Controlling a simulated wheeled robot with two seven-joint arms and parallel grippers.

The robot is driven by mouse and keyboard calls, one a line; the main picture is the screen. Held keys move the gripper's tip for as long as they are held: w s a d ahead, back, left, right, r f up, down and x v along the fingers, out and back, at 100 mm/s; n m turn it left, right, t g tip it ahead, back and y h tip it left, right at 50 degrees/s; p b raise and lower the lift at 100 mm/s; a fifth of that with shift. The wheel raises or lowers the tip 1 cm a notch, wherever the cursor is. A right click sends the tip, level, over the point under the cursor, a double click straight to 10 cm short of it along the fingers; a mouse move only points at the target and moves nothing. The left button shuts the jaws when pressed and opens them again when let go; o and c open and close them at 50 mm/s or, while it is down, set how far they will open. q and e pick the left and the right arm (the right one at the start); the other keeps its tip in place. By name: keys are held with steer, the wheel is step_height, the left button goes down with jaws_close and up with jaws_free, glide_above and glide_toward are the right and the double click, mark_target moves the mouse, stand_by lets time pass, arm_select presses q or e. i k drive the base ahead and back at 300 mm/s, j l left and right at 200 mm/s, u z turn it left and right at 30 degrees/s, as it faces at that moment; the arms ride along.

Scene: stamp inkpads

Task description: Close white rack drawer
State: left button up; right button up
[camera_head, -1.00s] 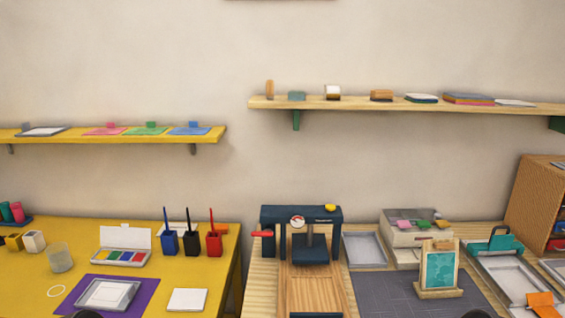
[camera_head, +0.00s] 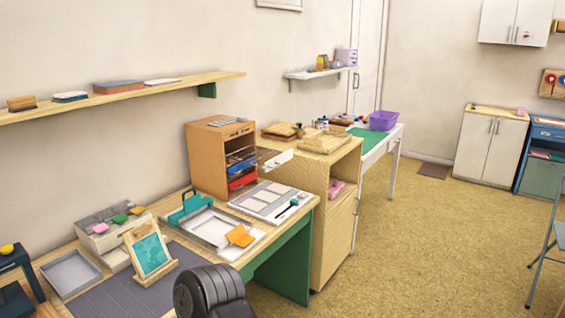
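A wooden drawer rack (camera_head: 206,160) stands at the back of the wooden bench, left of the picture's middle. A drawer with a white front (camera_head: 280,160) sticks out to the right from its upper part, so it is open. Blue and red trays (camera_head: 241,170) show in the rack's open slots below it. A dark rounded part of one of my arms (camera_head: 212,292) shows at the bottom edge; no fingertips are visible. Neither gripper is in view, and no hand is near the drawer.
The floor (camera_head: 430,250) to the right is open.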

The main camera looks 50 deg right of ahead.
mark_target(274, 162)
steer(key=z, duration=1.8)
steer(key=i+l, duration=0.1)
steer(key=i, duration=0.5)
steer(key=i+l, duration=0.1)
steer(key=i, duration=0.5)
steer(key=i+z, duration=0.15)
steer(key=z, duration=1.05)
